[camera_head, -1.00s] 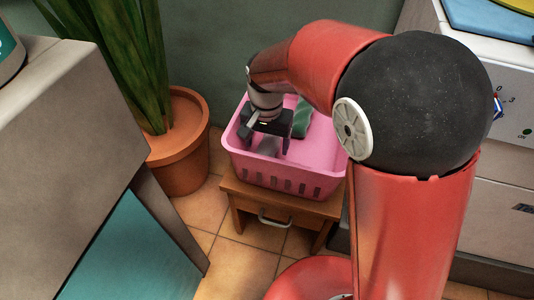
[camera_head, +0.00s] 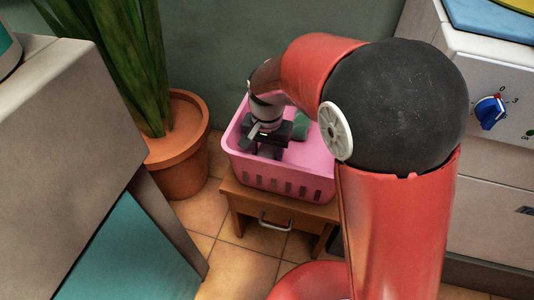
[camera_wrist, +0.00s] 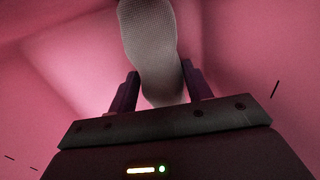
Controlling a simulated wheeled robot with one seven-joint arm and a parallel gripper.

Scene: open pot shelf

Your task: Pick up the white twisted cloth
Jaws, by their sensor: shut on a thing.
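The white twisted cloth (camera_wrist: 150,45) shows in the wrist view as a pale, woven, elongated shape inside the pink basket (camera_head: 285,182). My gripper (camera_wrist: 158,88) is shut on its near end, one dark finger on each side. In the head view my gripper (camera_head: 266,150) is down inside the basket, near its left side. The cloth is hidden there behind my gripper and the basket wall.
A green item (camera_head: 301,125) lies in the basket to the right of my gripper. The basket stands on a small wooden drawer stand (camera_head: 285,208). A potted plant (camera_head: 178,150) is close on the left, and a white appliance (camera_head: 490,75) is on the right.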

